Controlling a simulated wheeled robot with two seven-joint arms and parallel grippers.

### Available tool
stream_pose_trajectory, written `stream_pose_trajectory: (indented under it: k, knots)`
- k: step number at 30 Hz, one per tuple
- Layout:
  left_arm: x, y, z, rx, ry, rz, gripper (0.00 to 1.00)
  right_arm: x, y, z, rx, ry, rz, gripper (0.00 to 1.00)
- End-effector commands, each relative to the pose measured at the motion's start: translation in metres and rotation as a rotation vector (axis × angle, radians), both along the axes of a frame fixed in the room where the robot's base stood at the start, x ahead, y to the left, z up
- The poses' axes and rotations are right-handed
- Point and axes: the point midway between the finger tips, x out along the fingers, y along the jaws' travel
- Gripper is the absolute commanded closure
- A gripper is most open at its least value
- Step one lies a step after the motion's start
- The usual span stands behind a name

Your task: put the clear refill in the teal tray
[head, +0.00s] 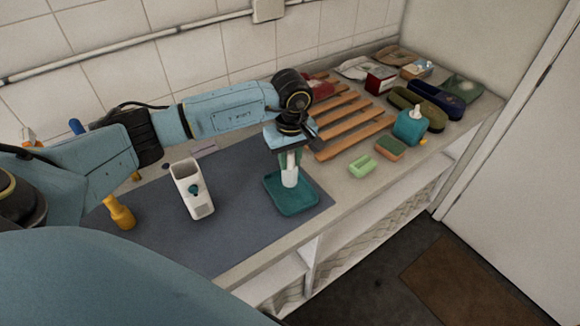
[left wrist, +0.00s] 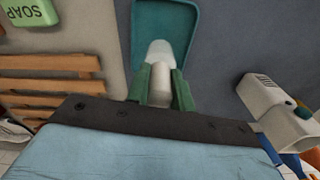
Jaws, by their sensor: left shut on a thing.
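The teal tray (head: 297,203) lies on the dark mat near the counter's front edge. It also shows in the left wrist view (left wrist: 187,14). My left gripper (head: 288,163) points down over the tray, its green fingers shut on the clear refill (head: 290,178), a pale, whitish cylinder held upright. In the left wrist view the refill (left wrist: 160,54) sits between the two fingers (left wrist: 160,88), with the tray behind it. I cannot tell whether the refill's lower end touches the tray floor. My right gripper is not in view.
A white dispenser (head: 192,190) stands on the mat (head: 240,235) left of the tray, with a yellow bottle (head: 120,213) farther left. A wooden rack (head: 355,125), green soap (head: 362,167), a sponge (head: 390,148) and a teal pump bottle (head: 410,127) are to the right.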

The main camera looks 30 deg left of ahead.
Motion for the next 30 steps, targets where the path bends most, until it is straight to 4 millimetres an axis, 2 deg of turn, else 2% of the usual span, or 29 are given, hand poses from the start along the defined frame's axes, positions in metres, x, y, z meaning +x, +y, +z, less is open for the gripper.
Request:
stream_pose_trajectory:
  k: [7,19,20,24,30]
  knots:
    - [-0.001,-0.001,-0.032,-0.001,0.003,-0.001,0.99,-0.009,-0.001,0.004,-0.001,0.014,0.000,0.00]
    - [0.000,0.000,-0.038,0.001,0.001,-0.002,0.99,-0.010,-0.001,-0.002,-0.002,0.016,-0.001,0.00]
    - [0.000,0.000,-0.037,0.000,0.001,-0.002,0.73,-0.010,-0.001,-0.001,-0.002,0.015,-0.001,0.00]
    - [-0.001,0.000,-0.037,0.000,0.001,-0.002,0.55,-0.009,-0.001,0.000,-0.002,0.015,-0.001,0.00]
    - [-0.001,0.000,-0.037,0.000,0.001,-0.002,0.55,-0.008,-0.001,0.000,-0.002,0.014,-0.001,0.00]
